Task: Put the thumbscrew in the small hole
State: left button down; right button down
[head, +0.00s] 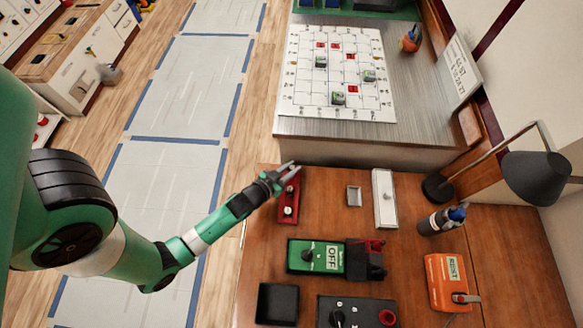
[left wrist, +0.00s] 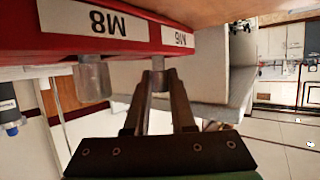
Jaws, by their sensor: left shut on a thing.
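A red block (head: 289,201) lies at the left edge of the wooden desk. In the left wrist view the red block (left wrist: 140,42) appears upside down, with a label reading M8 (left wrist: 97,18) and a smaller one that seems to read M6 (left wrist: 178,40). My left gripper (head: 288,170) is at the far end of the block. In the left wrist view its fingers (left wrist: 158,75) are closed around a small grey metal piece (left wrist: 159,83), seemingly the thumbscrew, beside the M6 label. The piece's lower end is hidden. A wider metal cylinder (left wrist: 93,82) stands by M8. My right gripper is not in view.
A small grey tray (head: 354,186) and a white panel (head: 379,181) lie right of the block. A green OFF switch box (head: 299,256), black tray (head: 277,304), bottle (head: 440,221), orange box (head: 445,282) and lamp (head: 535,177) surround open wood.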

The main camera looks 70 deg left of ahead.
pick_arm(q)
jog(key=shift+f, duration=0.5)
jog(key=shift+r, duration=0.1)
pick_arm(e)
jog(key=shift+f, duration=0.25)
pick_arm(q)
jog(key=c, duration=1.2)
grip_release()
jog(key=shift+f, duration=0.2)
jog(key=o, duration=0.4)
jog(key=shift+o, duration=0.2)
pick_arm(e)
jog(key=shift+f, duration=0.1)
pick_arm(q)
jog(key=shift+r, duration=0.1)
